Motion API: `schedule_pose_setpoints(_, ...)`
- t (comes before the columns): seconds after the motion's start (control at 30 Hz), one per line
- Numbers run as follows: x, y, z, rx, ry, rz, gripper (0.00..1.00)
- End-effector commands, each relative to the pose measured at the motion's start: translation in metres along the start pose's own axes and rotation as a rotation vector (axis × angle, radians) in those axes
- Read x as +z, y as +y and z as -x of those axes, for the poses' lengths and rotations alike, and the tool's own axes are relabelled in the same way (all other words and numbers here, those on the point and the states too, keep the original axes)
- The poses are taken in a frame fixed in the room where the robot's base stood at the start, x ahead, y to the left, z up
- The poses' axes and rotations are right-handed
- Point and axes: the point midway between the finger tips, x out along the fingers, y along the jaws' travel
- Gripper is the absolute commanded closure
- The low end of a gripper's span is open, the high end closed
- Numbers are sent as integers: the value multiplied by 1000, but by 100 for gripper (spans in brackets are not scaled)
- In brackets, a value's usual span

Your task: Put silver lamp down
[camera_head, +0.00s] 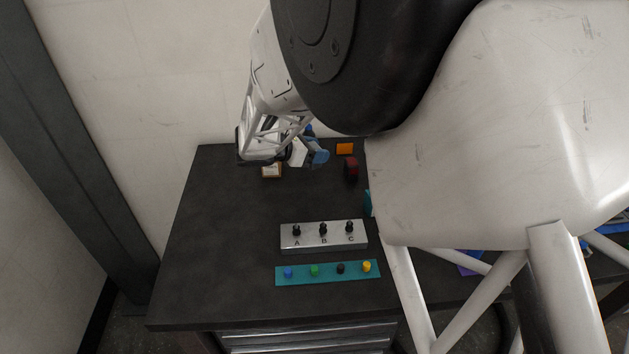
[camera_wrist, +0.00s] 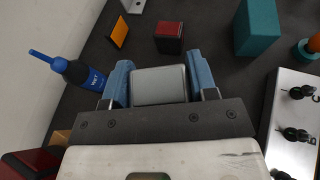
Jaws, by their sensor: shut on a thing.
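My gripper (camera_wrist: 160,76) has two blue fingers, shut on the silver lamp (camera_wrist: 158,90), a grey box-like body between them in the wrist view. In the head view my gripper (camera_head: 309,154) is over the back part of the dark tabletop. The lamp is hard to make out there, since my arm and fingers cover much of that area. I cannot tell whether the lamp touches the tabletop.
An orange block (camera_wrist: 119,33), dark red block (camera_wrist: 169,38) and teal block (camera_wrist: 257,28) lie beyond. A silver A-B-C panel (camera_head: 323,245) and teal knob strip (camera_head: 327,279) are nearer the front. The tabletop's left side is clear.

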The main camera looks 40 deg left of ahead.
Motion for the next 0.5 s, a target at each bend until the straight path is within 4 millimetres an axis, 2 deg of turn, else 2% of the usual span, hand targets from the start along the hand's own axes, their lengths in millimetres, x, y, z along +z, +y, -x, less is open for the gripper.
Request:
schedule_pose_setpoints(0.3, -39, 0, -16, -1, 0, 1, 72)
schedule_pose_setpoints(0.5, -47, 0, -20, 0, -1, 0, 72)
